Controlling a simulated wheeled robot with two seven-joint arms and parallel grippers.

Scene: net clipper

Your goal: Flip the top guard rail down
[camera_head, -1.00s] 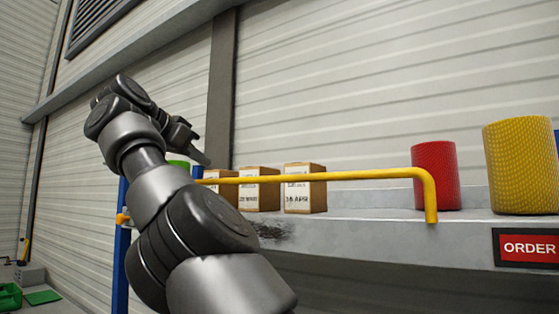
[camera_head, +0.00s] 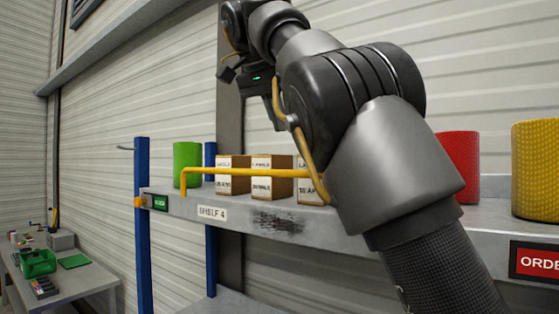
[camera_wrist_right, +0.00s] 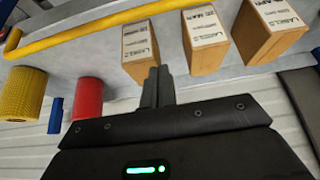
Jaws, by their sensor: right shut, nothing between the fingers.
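The yellow top guard rail (camera_head: 240,171) stands raised along the front edge of the shelf (camera_head: 200,205) in the head view. Its left end bends down to the shelf; its right part is hidden behind my right arm. The rail also crosses the top left of the wrist view (camera_wrist_right: 100,33). My right gripper (camera_head: 279,112) is above and behind the rail, over the boxes, with its fingers not touching the rail. In the wrist view its fingers (camera_wrist_right: 157,72) are shut and empty, pointing toward the boxes. My left gripper is not in view.
Several cardboard boxes (camera_head: 271,178) stand behind the rail. A green roll (camera_head: 187,163) is at left; red (camera_head: 459,165) and yellow (camera_head: 537,170) rolls are at right. A blue post (camera_head: 142,220) holds the left end. A bench (camera_head: 75,282) stands lower left.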

